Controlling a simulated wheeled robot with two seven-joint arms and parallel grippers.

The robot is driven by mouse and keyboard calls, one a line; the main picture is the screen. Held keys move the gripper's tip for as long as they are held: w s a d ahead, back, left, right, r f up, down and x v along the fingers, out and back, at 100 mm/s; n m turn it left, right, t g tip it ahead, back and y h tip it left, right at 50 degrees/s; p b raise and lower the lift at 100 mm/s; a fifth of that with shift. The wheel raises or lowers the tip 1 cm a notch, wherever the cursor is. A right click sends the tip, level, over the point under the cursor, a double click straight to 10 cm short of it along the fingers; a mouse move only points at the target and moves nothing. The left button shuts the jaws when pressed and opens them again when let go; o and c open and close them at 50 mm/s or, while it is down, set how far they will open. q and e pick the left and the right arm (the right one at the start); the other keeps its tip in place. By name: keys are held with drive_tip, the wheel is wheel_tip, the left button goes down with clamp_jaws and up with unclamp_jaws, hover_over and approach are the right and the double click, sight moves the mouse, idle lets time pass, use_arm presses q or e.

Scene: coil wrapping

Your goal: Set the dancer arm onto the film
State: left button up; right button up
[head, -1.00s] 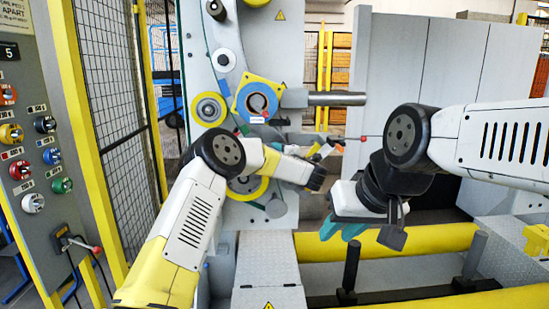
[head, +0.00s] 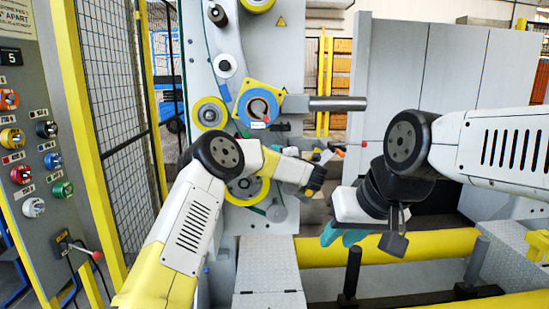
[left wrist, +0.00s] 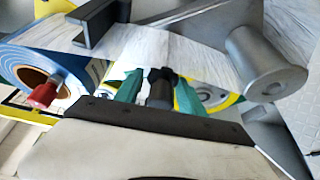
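The film shows as a pale, glossy sheet (left wrist: 205,48) in the left wrist view, running toward a grey roller (left wrist: 262,68). The blue film reel (head: 258,105) is on the machine in the head view, with a red piece at its centre. A thin dark rod with a red tip (head: 363,143) sticks out to the right below it, perhaps the dancer arm. My left gripper (left wrist: 155,90) has teal fingers apart on either side of a dark cylindrical piece; I see gaps, so a firm grip is not clear. My right gripper (head: 341,237) hangs empty, its teal fingers slightly apart.
A control panel (head: 30,130) with coloured knobs stands at the left beside a mesh fence (head: 110,90). Grey cabinets (head: 450,70) stand behind. A dark bracket (left wrist: 98,22) is near the film.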

use_arm(q)
drive_tip(key=shift+s, duration=0.1)
drive_tip(key=v, duration=0.7)
drive_tip(key=shift+s, duration=0.3)
drive_tip(key=shift+s+d, duration=0.1)
drive_tip(key=shift+d, duration=0.1)
